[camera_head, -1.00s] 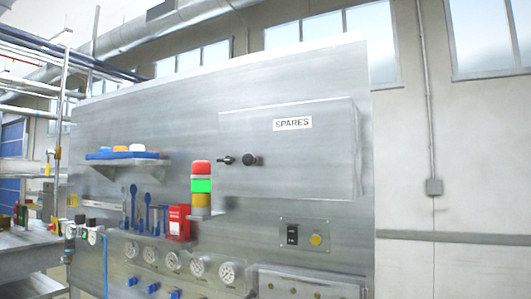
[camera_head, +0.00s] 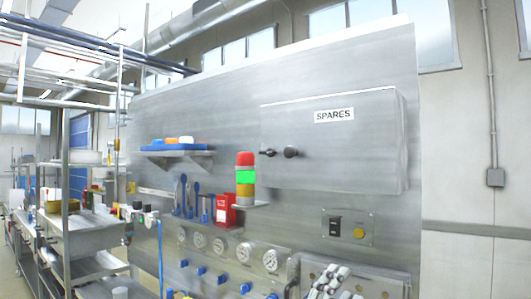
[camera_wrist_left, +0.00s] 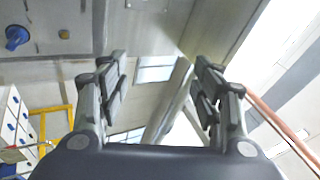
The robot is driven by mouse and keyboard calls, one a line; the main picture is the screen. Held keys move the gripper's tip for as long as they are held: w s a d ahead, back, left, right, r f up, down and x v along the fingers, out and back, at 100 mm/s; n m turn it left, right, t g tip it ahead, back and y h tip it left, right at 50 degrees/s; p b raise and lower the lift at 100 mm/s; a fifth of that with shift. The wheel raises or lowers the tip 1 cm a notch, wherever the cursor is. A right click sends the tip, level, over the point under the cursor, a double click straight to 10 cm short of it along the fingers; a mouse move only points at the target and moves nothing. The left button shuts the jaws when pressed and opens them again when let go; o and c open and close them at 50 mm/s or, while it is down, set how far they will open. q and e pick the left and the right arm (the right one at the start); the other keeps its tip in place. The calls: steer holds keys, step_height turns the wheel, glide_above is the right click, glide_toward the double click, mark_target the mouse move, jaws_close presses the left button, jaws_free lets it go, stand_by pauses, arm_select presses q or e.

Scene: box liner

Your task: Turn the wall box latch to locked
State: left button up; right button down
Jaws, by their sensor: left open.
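The wall box (camera_head: 365,150) is a grey metal box labelled SPARES on the upright steel panel. Its dark latch (camera_head: 291,152) is a round knob on the lower left of the box's front; a smaller dark piece (camera_head: 267,153) lies just left of it. I cannot tell whether these two pieces are joined. My left gripper (camera_wrist_left: 162,85) is open and empty in the left wrist view, with its fingers wide apart. Pale and black gripper parts (camera_head: 326,281) show at the bottom of the head view, well below the box; nothing there touches the latch. My right gripper is not identifiable.
A signal light (camera_head: 245,178) on a small bracket stands left of and below the latch. A shelf (camera_head: 176,157), a red box (camera_head: 226,210), gauges (camera_head: 271,260) and a switch plate (camera_head: 348,228) also jut from the panel. A blue knob (camera_wrist_left: 17,38) shows in the left wrist view.

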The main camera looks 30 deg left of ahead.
arm_select(q)
step_height(320, 180, up, 16)
steer(key=s+d+r+m+g+h, duration=0.15)
steer(key=m+g+h, duration=0.6)
steer(key=m, duration=1.05)
steer(key=n+t+y+p, duration=0.25)
steer(key=y+p, duration=0.35)
steer(key=y, duration=0.8)
glide_toward(265, 152)
steer(key=shift+m, duration=0.45)
steer(key=w, duration=0.8)
steer(key=shift+w+d+f, duration=0.1)
steer(key=shift+w+d, duration=0.1)
steer(key=shift+w, duration=0.05)
steer(key=shift+w+f, duration=0.1)
steer(key=shift+w, duration=0.4)
steer(key=shift+s, duration=0.1)
steer(key=c, duration=1.1)
